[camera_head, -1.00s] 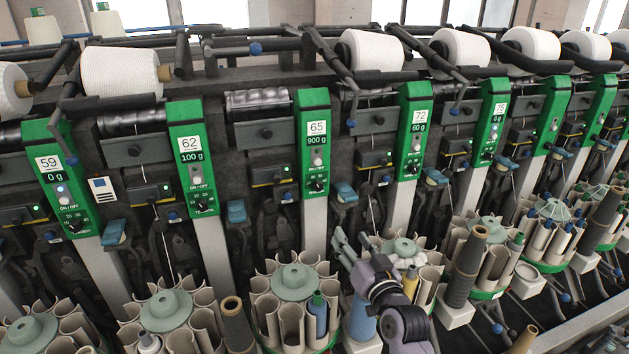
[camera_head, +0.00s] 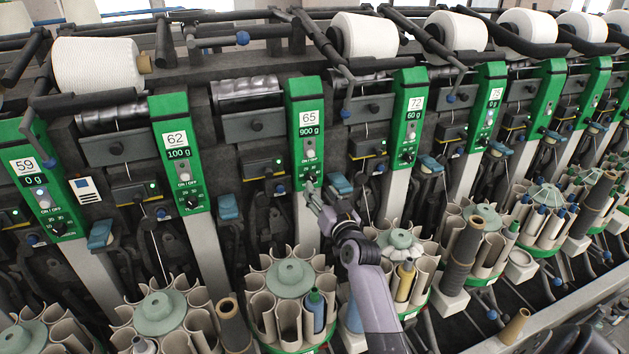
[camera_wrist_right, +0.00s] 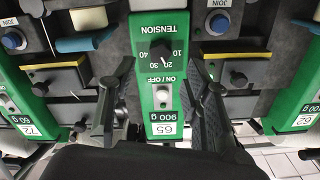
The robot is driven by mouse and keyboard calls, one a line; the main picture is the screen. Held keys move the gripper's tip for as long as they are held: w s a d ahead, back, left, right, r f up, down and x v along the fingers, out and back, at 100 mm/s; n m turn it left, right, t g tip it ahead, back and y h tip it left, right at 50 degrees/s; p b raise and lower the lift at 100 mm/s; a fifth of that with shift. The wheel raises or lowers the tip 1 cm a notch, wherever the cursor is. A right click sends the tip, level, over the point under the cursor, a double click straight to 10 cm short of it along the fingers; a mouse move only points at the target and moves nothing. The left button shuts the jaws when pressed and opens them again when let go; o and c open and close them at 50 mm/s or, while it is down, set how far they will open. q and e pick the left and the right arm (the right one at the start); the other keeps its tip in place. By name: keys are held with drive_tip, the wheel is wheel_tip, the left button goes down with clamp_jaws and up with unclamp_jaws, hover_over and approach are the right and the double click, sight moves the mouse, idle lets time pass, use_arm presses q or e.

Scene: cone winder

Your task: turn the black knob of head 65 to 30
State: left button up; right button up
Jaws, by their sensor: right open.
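Head 65 is a green panel (camera_head: 305,110) with a 900 g display, a pale on/off button and a black knob low down. In the head view my right gripper (camera_head: 312,190) is at the knob's height and covers much of it. In the right wrist view the panel (camera_wrist_right: 160,20) is upside down and the black knob (camera_wrist_right: 161,52) shows between and beyond the fingers. My right gripper (camera_wrist_right: 165,72) is open, one finger on each side of the panel, with nothing between them touching the knob. My left gripper is not in view.
Neighbouring green heads 62 (camera_head: 178,150) and 72 (camera_head: 408,115) stand either side. Below are round bobbin magazines (camera_head: 290,272) with tubes. White yarn cones (camera_head: 363,35) lie along the top. Blue levers (camera_head: 340,183) stick out between heads.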

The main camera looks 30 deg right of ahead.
sight(313, 179)
drive_tip(key=x, duration=0.5)
drive_tip(key=shift+w+d, duration=0.1)
clamp_jaws()
idle(0.6)
